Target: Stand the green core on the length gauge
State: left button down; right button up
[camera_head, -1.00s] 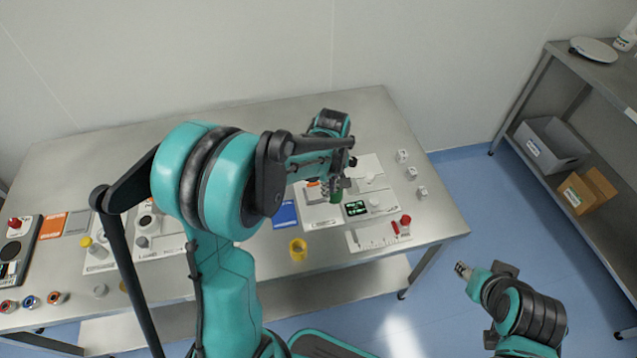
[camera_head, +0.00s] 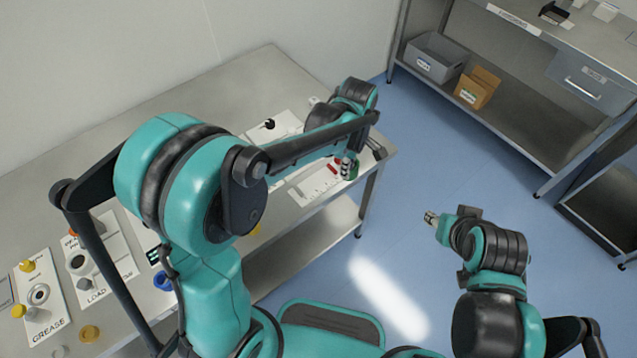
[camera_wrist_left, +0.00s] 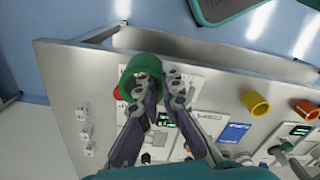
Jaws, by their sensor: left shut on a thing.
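The green core (camera_head: 351,172) is in my left gripper (camera_head: 346,164), over the table's right front corner. In the left wrist view the green core (camera_wrist_left: 139,67) is a hollow ring, tilted, with the left gripper's fingers (camera_wrist_left: 158,82) shut on it. A white plate with tick marks (camera_head: 308,188), which looks like the length gauge, lies just left of the core; the gripper partly covers it. I cannot tell whether the core touches it. My right gripper (camera_head: 432,218) is away from the table, over the floor; its finger opening is too small to judge.
Red pieces (camera_head: 332,167) lie on the marked plate close to the core. In the left wrist view, yellow (camera_wrist_left: 256,103) and orange (camera_wrist_left: 306,108) rings and small white blocks (camera_wrist_left: 85,132) stand on the table (camera_wrist_left: 62,72). A shelf (camera_head: 520,100) stands at the back right.

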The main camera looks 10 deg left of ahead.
pick_arm(q)
jog(key=a+f+b, duration=0.1)
jog(key=a+f, duration=0.1)
jog(key=a, duration=0.1)
jog(key=w+a+f+b, duration=0.1)
jog(key=a+f, duration=0.1)
jog(key=a, duration=0.2)
jog(key=a+f+b, duration=0.1)
jog(key=a+f, duration=0.1)
jog(key=a, duration=0.1)
jog(key=shift+w+a+f, duration=0.25)
jog(key=shift+w, duration=0.15)
jog(key=shift+f+b, duration=1.05)
jog(key=shift+f, duration=0.9)
jog(key=shift+f, duration=0.15)
jog(key=c, duration=1.7)
grip_release()
